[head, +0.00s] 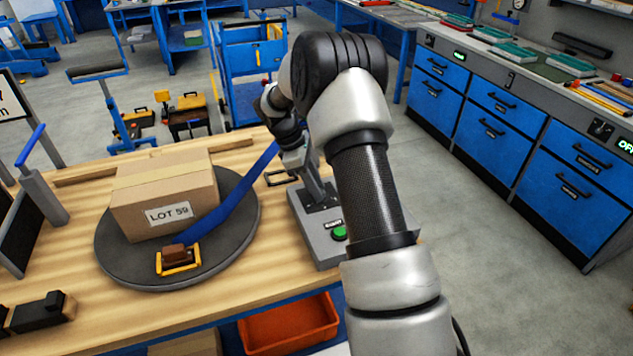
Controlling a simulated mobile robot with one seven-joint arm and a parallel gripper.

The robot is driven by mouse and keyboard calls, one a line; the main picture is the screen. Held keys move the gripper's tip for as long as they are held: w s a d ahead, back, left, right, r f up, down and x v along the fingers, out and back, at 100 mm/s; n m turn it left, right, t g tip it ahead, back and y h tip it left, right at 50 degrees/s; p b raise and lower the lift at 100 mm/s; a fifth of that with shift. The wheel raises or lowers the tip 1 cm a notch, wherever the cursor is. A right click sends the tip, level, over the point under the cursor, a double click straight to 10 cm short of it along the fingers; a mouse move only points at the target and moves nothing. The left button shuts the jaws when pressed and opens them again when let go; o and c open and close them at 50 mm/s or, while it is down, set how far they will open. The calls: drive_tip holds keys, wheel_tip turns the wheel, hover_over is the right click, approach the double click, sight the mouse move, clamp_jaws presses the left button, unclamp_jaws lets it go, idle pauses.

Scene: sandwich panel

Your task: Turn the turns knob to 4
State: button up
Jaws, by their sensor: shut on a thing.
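The grey control panel (322,252) stands on the wooden bench, right of the turntable. It carries a green start button (339,233) near its front. My gripper (320,200) reaches down to the dark upper part of the panel, behind the button. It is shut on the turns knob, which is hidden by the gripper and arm. The knob's pointer and its number marks cannot be read from here.
A round grey turntable (235,240) holds a cardboard box (165,190) labelled LOT 59. A blue strap (235,205) runs from an orange buckle (178,260) up toward my gripper, passing close by it. An orange bin (290,325) sits below the bench.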

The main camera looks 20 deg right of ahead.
drive_tip(key=m+g+y+p, duration=0.1)
drive_tip(key=m, duration=0.4)
drive_tip(key=shift+w+d+p, duration=0.1)
drive_tip(key=shift+w+p, duration=0.05)
drive_tip(key=shift+p, duration=0.15)
drive_tip(key=shift+m+g, duration=0.3)
drive_tip(key=o, duration=1)
drive_tip(key=shift+o, duration=0.2)
drive_tip(key=p+v, duration=0.2)
drive_tip(key=v, duration=1.5)
drive_tip(key=shift+d+r, duration=0.2)
drive_tip(key=shift+r, duration=0.05)
drive_tip(key=shift+w, duration=0.1)
